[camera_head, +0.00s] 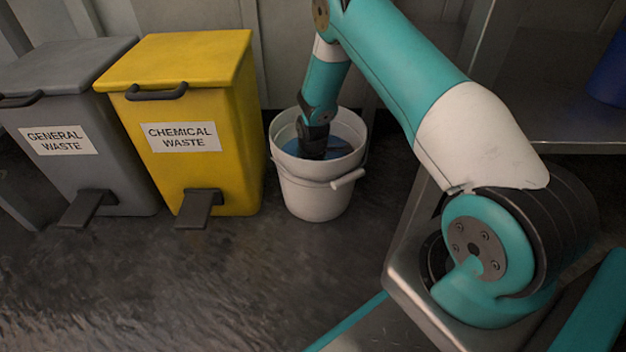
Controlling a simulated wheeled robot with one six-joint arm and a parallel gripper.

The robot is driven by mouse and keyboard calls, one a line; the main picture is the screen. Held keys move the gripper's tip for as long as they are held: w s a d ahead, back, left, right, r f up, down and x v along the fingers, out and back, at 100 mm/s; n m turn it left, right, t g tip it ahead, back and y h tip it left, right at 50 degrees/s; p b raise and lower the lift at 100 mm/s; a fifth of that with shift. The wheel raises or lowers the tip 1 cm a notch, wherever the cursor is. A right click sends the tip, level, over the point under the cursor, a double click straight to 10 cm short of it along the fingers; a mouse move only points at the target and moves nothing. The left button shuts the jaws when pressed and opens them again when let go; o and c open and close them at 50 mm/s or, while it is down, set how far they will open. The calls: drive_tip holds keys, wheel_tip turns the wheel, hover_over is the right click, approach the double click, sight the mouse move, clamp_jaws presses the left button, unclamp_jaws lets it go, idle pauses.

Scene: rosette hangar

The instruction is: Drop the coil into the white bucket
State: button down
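The white bucket (312,197) stands upright on the floor, its handle (348,180) hanging at the front right. Something blue (345,137) shows inside it; I cannot tell whether it is liquid or lining. My gripper (313,150) points down into the bucket's mouth, below the level of the back rim. Its fingertips are dark and partly hidden, so I cannot tell whether it is open or shut. I cannot make out the coil; a small dark shape beside the gripper is too unclear to name.
A yellow chemical waste bin (230,150) stands close to the left of the bucket, with a grey general waste bin (60,90) beyond it. Both lids are shut and their pedals stick out. A metal shelf (560,125) with a blue container (610,75) is at right. The front-left floor is clear.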

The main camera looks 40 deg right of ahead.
drive_tip(key=shift+f, duration=0.6)
drive_tip(key=c, duration=1.1)
unclamp_jaws()
drive_tip(key=shift+r, duration=0.15)
